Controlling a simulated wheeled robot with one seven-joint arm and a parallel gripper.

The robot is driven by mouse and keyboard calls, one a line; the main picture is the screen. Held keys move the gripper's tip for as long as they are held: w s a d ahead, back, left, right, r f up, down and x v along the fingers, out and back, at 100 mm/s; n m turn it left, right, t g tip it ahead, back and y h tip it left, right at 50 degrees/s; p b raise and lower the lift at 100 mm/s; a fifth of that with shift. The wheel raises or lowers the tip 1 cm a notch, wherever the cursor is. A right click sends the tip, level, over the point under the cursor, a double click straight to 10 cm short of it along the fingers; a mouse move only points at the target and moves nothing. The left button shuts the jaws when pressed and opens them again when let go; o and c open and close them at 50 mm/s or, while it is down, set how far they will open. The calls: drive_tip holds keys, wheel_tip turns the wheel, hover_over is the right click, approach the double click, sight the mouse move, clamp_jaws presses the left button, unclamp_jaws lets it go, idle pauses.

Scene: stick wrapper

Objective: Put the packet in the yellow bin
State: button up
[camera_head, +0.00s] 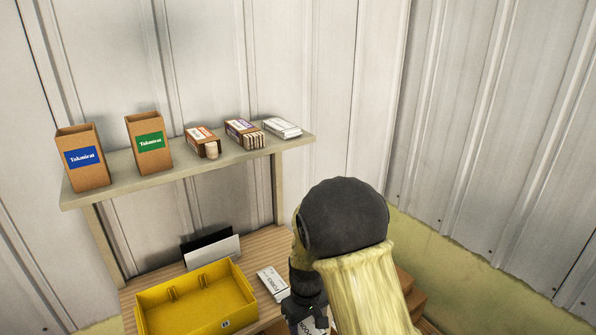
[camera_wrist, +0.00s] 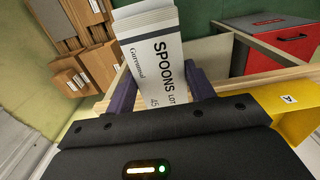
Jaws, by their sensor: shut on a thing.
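The yellow bin (camera_head: 152,322) stands on the wooden table at the lower middle in the head view. Its yellow side (camera_wrist: 290,108) shows at the right edge of the wrist view. My gripper (camera_wrist: 158,72) is shut on a white packet (camera_wrist: 160,42) marked SPOONS, which sticks out beyond the fingers. In the head view my gripper (camera_head: 304,301) is right of the bin, partly hidden by my arm, with a bit of white below it. Another white printed packet (camera_head: 271,283) lies on the table between the bin and my gripper.
A shelf (camera_head: 225,158) above the table carries two cardboard boxes (camera_head: 84,172), two small cartons (camera_head: 243,134) and white packets (camera_head: 282,128). A dark and white panel (camera_head: 211,250) stands behind the bin. Brown boxes (camera_wrist: 84,65) and a red-fronted box (camera_wrist: 285,42) show in the wrist view.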

drive_tip(key=shift+s, duration=0.25)
drive_tip(key=d+f+m, duration=0.1)
drive_tip(key=f, duration=0.1)
drive_tip(key=w+d+f, duration=0.1)
drive_tip(key=d+f, duration=0.1)
drive_tip(key=d+f+m, duration=0.1)
drive_tip(key=f, duration=0.1)
drive_tip(key=shift+w+d+m, duration=0.3)
drive_tip(key=shift+w, duration=0.05)
drive_tip(key=d+f+m, duration=0.4)
drive_tip(key=d+f, duration=0.5)
drive_tip(key=shift+s, duration=0.1)
